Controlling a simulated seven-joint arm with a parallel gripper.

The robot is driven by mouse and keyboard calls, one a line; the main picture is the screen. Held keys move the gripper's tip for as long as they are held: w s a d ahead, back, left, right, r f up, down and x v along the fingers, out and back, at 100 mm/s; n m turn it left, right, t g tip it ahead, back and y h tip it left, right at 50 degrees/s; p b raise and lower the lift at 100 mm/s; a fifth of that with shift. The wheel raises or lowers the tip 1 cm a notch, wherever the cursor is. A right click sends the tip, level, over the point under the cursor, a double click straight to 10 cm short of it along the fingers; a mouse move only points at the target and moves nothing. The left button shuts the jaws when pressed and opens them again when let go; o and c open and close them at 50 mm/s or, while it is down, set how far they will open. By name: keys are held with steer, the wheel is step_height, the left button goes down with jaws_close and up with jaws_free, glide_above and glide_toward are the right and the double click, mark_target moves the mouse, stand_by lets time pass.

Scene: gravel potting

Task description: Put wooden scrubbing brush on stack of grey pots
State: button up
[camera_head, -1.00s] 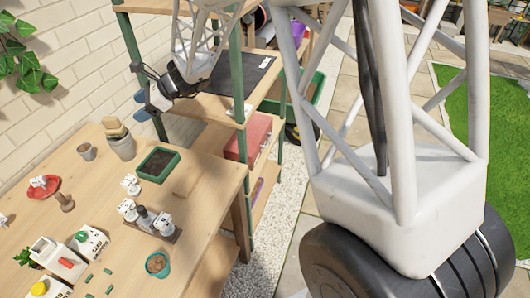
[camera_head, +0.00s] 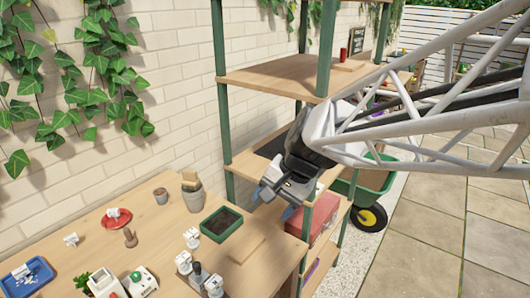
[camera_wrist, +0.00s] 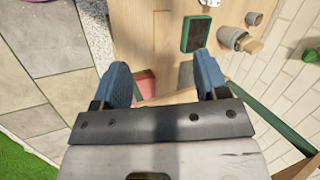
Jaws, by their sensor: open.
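The wooden scrubbing brush (camera_head: 190,177) is a pale wooden block. In the wrist view the brush (camera_wrist: 254,46) and the grey pots (camera_wrist: 230,36) show at the upper right. My gripper (camera_head: 272,204) is open and empty, in the air by the table's right end, to the right of and apart from the stack. In the wrist view its blue fingertips (camera_wrist: 160,65) stand wide apart with nothing between them.
A green planter tray (camera_head: 222,222) of soil stands between the stack and my gripper. A small brown pot (camera_head: 161,196) is left of the stack. A green-posted shelf unit (camera_head: 222,120) stands close behind my gripper. White labelled items crowd the table's front.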

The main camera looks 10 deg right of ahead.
steer(key=s+d+n+h, duration=0.2)
steer(key=s+d+n, duration=0.1)
steer(key=s, duration=0.4)
steer(key=s+d+n+t+h, duration=0.1)
steer(key=s+d+n+h, duration=0.2)
steer(key=s+d, duration=0.2)
steer(key=shift+s+d, duration=0.4)
steer(key=shift+s, duration=0.45)
